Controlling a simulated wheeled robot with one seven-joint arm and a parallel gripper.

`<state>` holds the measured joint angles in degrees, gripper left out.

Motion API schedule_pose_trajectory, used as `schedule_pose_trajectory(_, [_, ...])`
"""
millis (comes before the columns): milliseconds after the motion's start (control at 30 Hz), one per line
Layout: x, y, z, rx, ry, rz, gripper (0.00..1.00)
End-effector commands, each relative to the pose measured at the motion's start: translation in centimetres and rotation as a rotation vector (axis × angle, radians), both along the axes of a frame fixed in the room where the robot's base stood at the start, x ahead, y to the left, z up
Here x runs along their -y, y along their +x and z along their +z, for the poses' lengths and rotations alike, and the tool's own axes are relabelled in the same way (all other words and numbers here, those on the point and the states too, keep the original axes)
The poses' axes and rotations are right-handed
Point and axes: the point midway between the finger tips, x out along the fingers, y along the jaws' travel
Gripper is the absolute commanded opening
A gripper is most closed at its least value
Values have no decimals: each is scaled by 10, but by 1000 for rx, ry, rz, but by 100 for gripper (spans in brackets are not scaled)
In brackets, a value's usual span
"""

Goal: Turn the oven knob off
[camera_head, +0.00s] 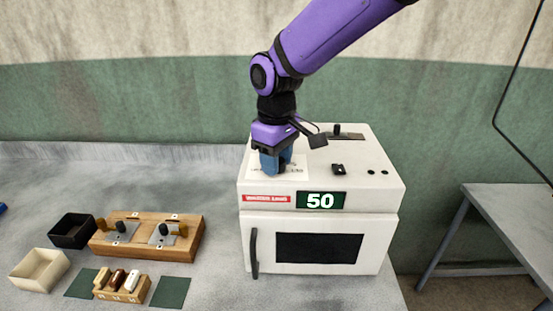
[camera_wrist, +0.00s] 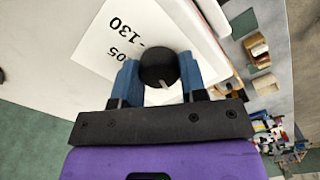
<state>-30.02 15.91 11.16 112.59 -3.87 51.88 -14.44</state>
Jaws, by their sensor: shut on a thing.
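The white oven (camera_head: 320,195) stands on the counter with its door closed; its display (camera_head: 320,200) reads 50. In the wrist view the black round knob (camera_wrist: 159,69) sits between the two blue fingers of my gripper (camera_wrist: 159,78), which is shut on it. A light pointer mark shows on the knob's near edge. A white printed label (camera_wrist: 120,35) with "105 -130" lies beside the knob. In the head view my gripper (camera_head: 275,163) is over the front left of the oven's top and hides the knob.
A small black switch (camera_head: 338,169) and a black part (camera_head: 345,135) are on the oven's top. A wooden block with fittings (camera_head: 150,250), a black box (camera_head: 73,231) and a cream box (camera_head: 40,270) stand on the counter at left. A side table (camera_head: 515,215) is at right.

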Motion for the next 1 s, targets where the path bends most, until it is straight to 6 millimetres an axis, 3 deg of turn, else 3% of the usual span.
schedule_pose_trajectory(433, [0,0,1,2,1,266,15])
schedule_pose_trajectory(1000, [0,0,1,3,1,324,15])
